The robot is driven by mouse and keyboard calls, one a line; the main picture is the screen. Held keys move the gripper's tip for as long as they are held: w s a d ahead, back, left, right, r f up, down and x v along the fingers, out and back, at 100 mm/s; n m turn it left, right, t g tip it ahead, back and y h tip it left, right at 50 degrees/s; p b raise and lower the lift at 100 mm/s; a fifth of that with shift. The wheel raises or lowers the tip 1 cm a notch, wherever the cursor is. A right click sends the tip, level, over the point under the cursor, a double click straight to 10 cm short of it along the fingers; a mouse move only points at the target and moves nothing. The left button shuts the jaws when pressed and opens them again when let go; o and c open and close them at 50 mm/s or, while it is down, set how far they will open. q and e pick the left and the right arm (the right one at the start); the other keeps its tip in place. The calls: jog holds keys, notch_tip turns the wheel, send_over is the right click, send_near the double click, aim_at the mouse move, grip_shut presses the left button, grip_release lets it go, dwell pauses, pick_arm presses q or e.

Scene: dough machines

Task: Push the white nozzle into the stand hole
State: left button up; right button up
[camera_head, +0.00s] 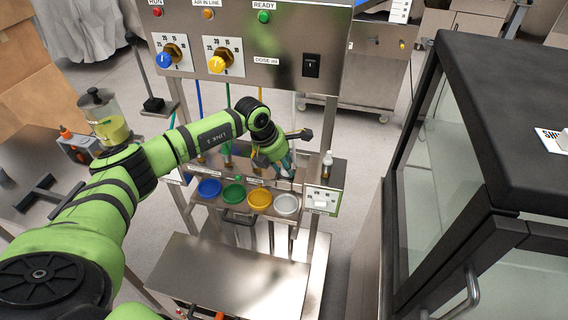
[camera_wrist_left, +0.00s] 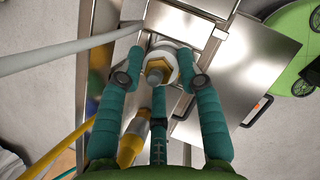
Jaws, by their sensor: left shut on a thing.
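My left gripper (camera_head: 287,163) is at the stand (camera_head: 335,170), above the white cup (camera_head: 286,204). The nozzle is mostly hidden by the gripper in the head view. The stand hole is not clearly visible, so I cannot tell how the nozzle sits against it. A white hose (camera_wrist_left: 70,52) runs in from the left in the wrist view. My right gripper is not in view.
Blue (camera_head: 208,188), green (camera_head: 233,193) and yellow (camera_head: 259,198) cups sit in the rack left of the white one. A yellow nozzle (camera_wrist_left: 131,142) hangs close by. A small bottle (camera_head: 327,165) stands right of my gripper. A black-framed glass cabinet (camera_head: 480,130) fills the right.

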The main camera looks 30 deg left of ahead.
pick_arm(q)
jog(key=shift+d+r, duration=0.1)
jog(key=shift+d, duration=0.05)
grip_shut()
jog(key=shift+w, duration=0.1)
jog(key=shift+w+d+r, duration=0.1)
jog(key=shift+r, duration=0.2)
jog(key=shift+r, duration=0.1)
notch_tip(320, 180, up, 5)
jog(key=p, duration=0.4)
jog(key=shift+r, duration=0.2)
jog(key=shift+r+p, duration=0.35)
jog(key=shift+r, duration=0.25)
